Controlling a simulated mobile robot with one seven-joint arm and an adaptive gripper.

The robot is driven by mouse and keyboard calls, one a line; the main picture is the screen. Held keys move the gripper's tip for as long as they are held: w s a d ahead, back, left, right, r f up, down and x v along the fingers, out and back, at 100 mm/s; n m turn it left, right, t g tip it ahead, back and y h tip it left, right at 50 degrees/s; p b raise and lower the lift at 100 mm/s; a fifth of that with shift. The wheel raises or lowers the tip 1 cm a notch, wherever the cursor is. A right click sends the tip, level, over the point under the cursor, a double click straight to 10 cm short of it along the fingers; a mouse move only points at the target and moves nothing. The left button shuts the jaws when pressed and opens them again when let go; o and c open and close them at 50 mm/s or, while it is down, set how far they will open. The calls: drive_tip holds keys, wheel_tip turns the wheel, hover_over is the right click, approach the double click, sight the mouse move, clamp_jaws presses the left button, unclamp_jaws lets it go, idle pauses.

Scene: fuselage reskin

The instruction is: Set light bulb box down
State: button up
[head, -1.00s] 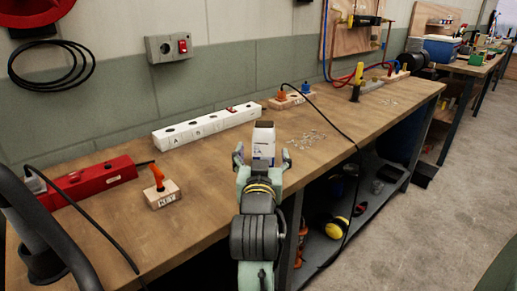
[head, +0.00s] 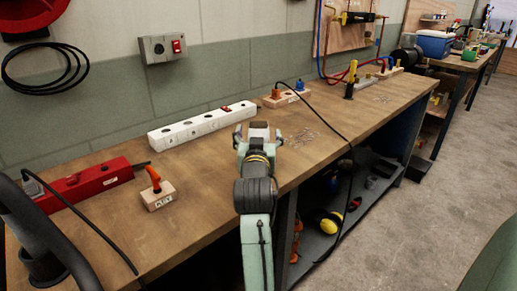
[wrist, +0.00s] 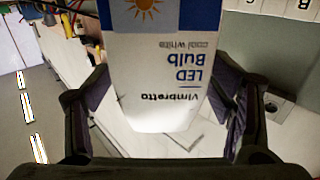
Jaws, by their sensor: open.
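The light bulb box (head: 259,131) is white with a blue panel and stands between the fingers of my gripper (head: 258,136), over the wooden workbench (head: 215,172). In the wrist view, the box (wrist: 150,75) shows its "LED Bulb" print upside down. My gripper (wrist: 160,110) is open, with one dark finger on each side of the box. In the head view, my gripper hides most of the box, and I cannot tell whether its base touches the bench.
A white power strip (head: 202,125) lies behind and left of my gripper. A wooden block with an orange-handled tool (head: 157,190) and a red power strip (head: 92,180) are further left.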

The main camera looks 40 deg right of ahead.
sight(258, 122)
drive_tip(key=shift+c, duration=0.4)
drive_tip(key=c, duration=1.3)
drive_tip(key=shift+o, duration=0.2)
wheel_tip(258, 122, up, 4)
drive_tip(key=shift+f+b, duration=0.1)
drive_tip(key=shift+b, duration=0.3)
drive_tip(key=s+d+r+b+v, duration=0.1)
drive_tip(key=b+v, duration=0.6)
drive_tip(key=v, duration=0.9)
drive_tip(key=shift+r, duration=0.15)
